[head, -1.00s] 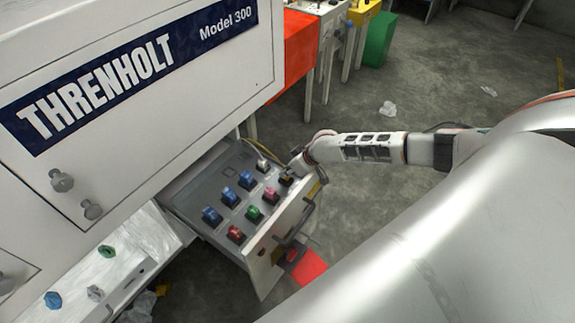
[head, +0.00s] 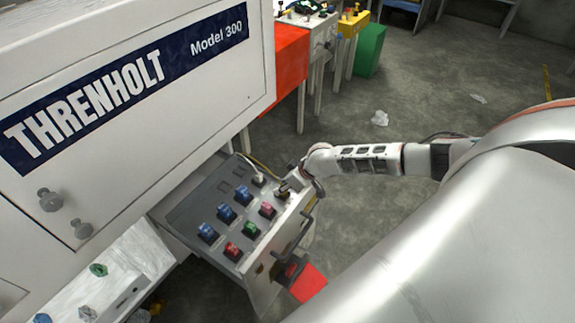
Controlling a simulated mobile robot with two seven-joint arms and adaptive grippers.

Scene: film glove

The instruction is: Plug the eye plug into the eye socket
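A grey control panel (head: 190,208) sticks out below the white machine. It bears rows of small blue, pink, green and red plugs or switches, a white one (head: 258,180) at the back and a dark one (head: 283,192) at the right corner. I cannot tell which is the eye plug or which opening is the eye socket; the markings are too small. My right gripper (head: 291,180) is at the panel's right corner, close above the dark piece. Its fingers are too small to show whether they are open or hold it. My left gripper is not in view.
The white machine (head: 110,180) with knobs overhangs the panel at left. A handle (head: 292,240) and a red piece (head: 309,283) are at the panel's front. A white ledge (head: 130,268) holds small coloured knobs. Open concrete floor (head: 400,225) lies to the right.

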